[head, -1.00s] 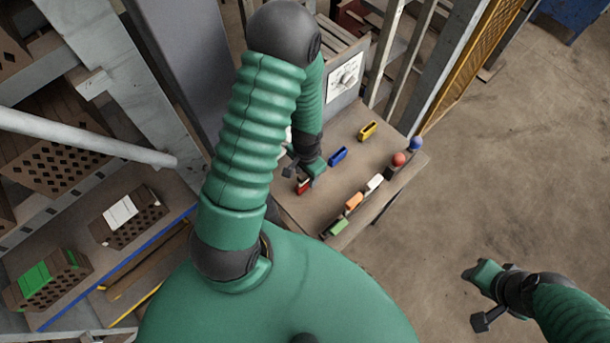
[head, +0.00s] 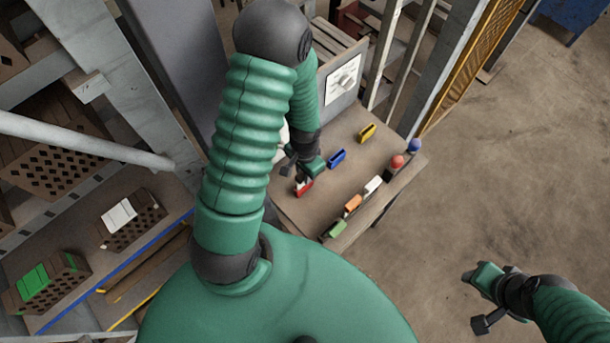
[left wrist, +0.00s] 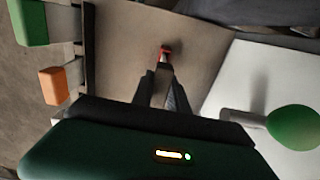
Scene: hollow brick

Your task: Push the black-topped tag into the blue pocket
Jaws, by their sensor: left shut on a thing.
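The blue pocket (head: 337,156) stands on the small brown table, to the right of my left gripper and apart from it. My left gripper (head: 300,178) is over the near left part of the table, just above the red pocket (head: 303,189). In the left wrist view my left gripper (left wrist: 163,70) is shut on a small pale piece, seemingly the tag, with the red pocket (left wrist: 165,50) just beyond the fingertips. A black top cannot be made out; the fingers hide most of the piece.
A yellow pocket (head: 367,132) stands farther back on the table (head: 300,215). Green (head: 335,229), orange (head: 353,203) and white (head: 373,185) blocks, a red ball (head: 397,161) and a blue ball (head: 414,145) line its right edge. Hollow bricks (head: 130,220) lie on the left shelf.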

